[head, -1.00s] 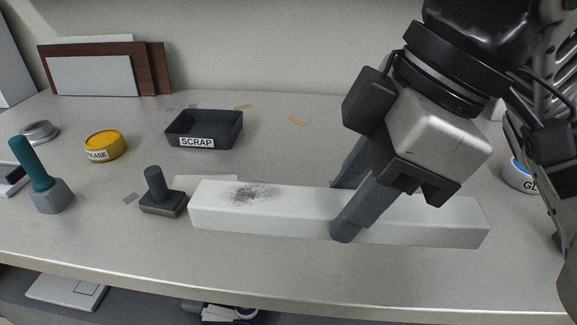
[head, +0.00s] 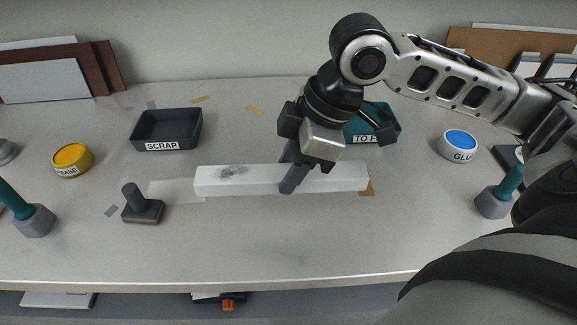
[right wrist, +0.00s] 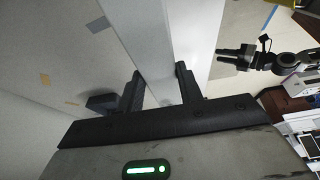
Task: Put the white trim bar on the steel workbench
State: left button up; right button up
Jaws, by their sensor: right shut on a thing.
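The white trim bar (head: 340,178) is a long white block with a dark grey smudge on its left part. It lies level, left to right, over the middle of the steel workbench (head: 300,240). I cannot tell whether it touches the top. My right gripper (head: 289,178) is shut around the bar near its middle, fingers pointing down. In the right wrist view the bar (right wrist: 172,40) runs between the two fingers. My left gripper (right wrist: 228,58) shows small at the right of the right wrist view, apart from the bar; its jaws are too small to judge.
A scrap tray (head: 166,130) and a partly hidden teal bin (head: 385,122) stand behind the bar. A dark-handled block (head: 142,207) stands to its left. Yellow grease tin (head: 72,160), glue tin (head: 458,147) and teal-handled tools (head: 30,215) stand at the sides. The front middle is clear.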

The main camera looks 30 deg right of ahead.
jog(key=w+f, duration=0.1)
jog(key=w+d+f, duration=0.1)
jog(key=f, duration=0.1)
jog(key=w+f, duration=0.1)
jog(key=f, duration=0.1)
jog(key=shift+w+d, duration=0.15)
jog(key=shift+d, duration=0.25)
jog(key=shift+w+d+f+b, duration=0.1)
jog(key=shift+f+b, duration=0.1)
jog(key=shift+f, duration=0.7)
jog(key=shift+w+d+f+b, duration=0.1)
jog(key=shift+f+b, duration=0.05)
jog(key=shift+f, duration=0.75)
jog(key=o, duration=1.1)
jog(key=shift+f, duration=0.15)
jog(key=p+v, duration=0.1)
jog(key=v, duration=1.1)
jog(key=shift+w, duration=0.1)
